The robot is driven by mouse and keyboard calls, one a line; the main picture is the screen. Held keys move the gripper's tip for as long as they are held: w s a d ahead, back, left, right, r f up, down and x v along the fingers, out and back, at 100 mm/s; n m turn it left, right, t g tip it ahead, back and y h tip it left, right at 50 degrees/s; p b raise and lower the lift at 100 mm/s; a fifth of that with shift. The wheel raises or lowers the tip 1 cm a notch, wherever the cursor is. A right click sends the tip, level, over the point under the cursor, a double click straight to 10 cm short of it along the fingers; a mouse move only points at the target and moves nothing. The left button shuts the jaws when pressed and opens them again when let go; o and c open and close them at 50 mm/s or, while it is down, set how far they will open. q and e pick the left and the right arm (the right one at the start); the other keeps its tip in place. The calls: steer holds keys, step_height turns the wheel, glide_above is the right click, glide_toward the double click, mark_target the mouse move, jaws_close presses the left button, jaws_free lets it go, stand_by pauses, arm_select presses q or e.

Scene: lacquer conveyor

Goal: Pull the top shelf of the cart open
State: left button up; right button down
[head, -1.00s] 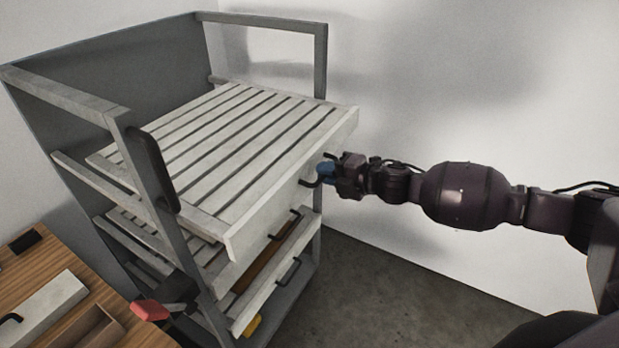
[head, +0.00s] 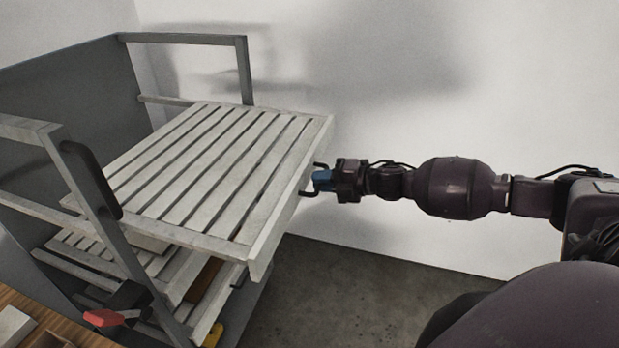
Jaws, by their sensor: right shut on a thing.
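The cart (head: 242,75) stands at the left, with grey posts and a dark side panel. Its top shelf (head: 213,165), pale with long slats, is pulled out well past the front posts and stays level. My right gripper (head: 322,181) has blue fingertips and is shut on the black handle (head: 304,193) on the shelf's front face. The fingers hide the middle of the handle. My left gripper is not in view.
Lower shelves (head: 208,310) sit under the top one, partly hidden by it. A black grip (head: 92,180) is on the near post. A red-ended dark part (head: 103,318) is beside a wooden surface (head: 75,335). Concrete floor (head: 335,275) in front is clear.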

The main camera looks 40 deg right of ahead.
steer(key=shift+s+d, duration=0.25)
steer(key=shift+s, duration=0.1)
steer(key=c, duration=1.2)
jaws_free()
steer(key=v, duration=1.1)
steer(key=shift+b, duration=0.35)
steer(key=shift+w+f, duration=0.1)
